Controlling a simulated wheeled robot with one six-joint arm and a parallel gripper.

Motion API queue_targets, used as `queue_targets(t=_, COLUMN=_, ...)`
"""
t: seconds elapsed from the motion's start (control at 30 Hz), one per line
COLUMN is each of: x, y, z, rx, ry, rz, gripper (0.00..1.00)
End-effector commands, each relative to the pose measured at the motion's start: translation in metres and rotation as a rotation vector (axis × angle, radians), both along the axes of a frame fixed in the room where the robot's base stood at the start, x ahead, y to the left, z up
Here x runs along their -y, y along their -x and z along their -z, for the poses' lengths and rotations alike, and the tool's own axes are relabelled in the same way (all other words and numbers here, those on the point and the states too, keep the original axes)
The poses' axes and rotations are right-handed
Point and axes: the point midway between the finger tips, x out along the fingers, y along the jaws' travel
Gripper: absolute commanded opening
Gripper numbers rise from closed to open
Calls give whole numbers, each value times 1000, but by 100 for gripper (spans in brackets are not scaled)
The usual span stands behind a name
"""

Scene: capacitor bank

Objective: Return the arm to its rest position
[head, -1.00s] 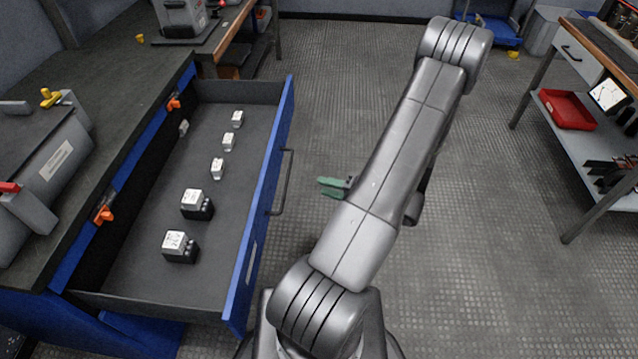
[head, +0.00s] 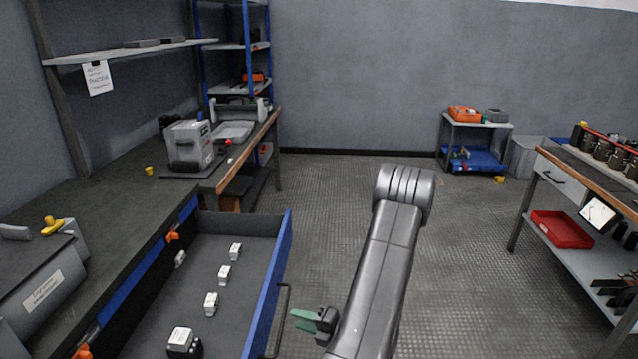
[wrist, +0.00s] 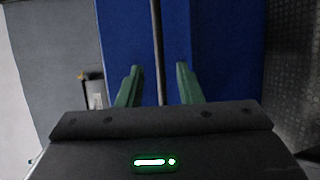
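My arm (head: 378,285) is bent, with its elbow raised in the middle of the head view. My gripper (head: 304,320) has green fingertips and hangs beside the open blue drawer (head: 276,272), on the right of its handle (head: 282,318). In the wrist view the two green fingers of my gripper (wrist: 158,82) stand apart with nothing held between them. The blue drawer front (wrist: 225,55) and the dark handle bar (wrist: 157,40) show beyond the fingers. I cannot tell the exact gap between gripper and handle.
Several white-topped capacitors (head: 224,275) stand in the drawer, under the dark workbench (head: 110,215). A grey device (head: 190,143) stands on the bench. A table with a red tray (head: 562,229) on its lower shelf is at the right. The floor (head: 470,250) between is clear.

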Motion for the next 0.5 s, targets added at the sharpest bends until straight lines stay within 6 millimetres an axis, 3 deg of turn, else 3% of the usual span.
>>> queue_targets(t=0.2, x=-32, y=-16, z=7, rx=1, ry=-1, rz=-4, gripper=33)
queue_targets(t=0.5, x=-53, y=-27, z=11, rx=0, ry=0, rz=-1, gripper=33)
